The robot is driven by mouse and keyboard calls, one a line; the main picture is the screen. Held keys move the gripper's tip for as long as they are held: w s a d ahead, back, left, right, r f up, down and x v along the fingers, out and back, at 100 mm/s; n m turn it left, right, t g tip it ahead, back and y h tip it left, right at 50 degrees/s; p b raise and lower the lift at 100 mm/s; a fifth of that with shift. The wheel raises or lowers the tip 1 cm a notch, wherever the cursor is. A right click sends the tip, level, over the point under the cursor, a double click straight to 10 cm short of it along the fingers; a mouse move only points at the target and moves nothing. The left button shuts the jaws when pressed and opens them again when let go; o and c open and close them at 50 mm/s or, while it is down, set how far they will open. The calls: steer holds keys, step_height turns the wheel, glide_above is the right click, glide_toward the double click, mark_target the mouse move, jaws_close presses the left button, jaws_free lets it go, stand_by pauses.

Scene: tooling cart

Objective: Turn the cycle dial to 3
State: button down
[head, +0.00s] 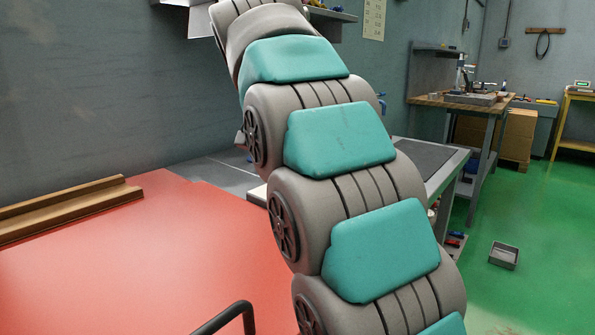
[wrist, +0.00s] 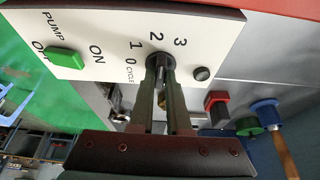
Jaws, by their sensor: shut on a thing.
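In the wrist view, the cycle dial (wrist: 160,61) is a dark round knob on a white panel (wrist: 106,22). The numbers 0, 1, 2 and 3 are printed around it, with the word CYCLE beside it. My gripper (wrist: 163,86) is shut on the dial, one finger on each side. The fingers cover part of the knob, and I cannot tell which number its pointer faces. In the head view, my arm covers the middle, and neither the dial nor the gripper shows.
On the same panel are a green pump switch (wrist: 62,57) marked ON and OFF and a small black knob (wrist: 202,74). Close to the gripper are red (wrist: 215,99), green (wrist: 247,126) and blue (wrist: 264,110) parts. A red surface (head: 130,265) with a wooden rail (head: 70,211) lies left of my arm.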

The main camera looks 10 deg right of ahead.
stand_by(0.3)
steer(key=c, duration=0.9)
jaws_free()
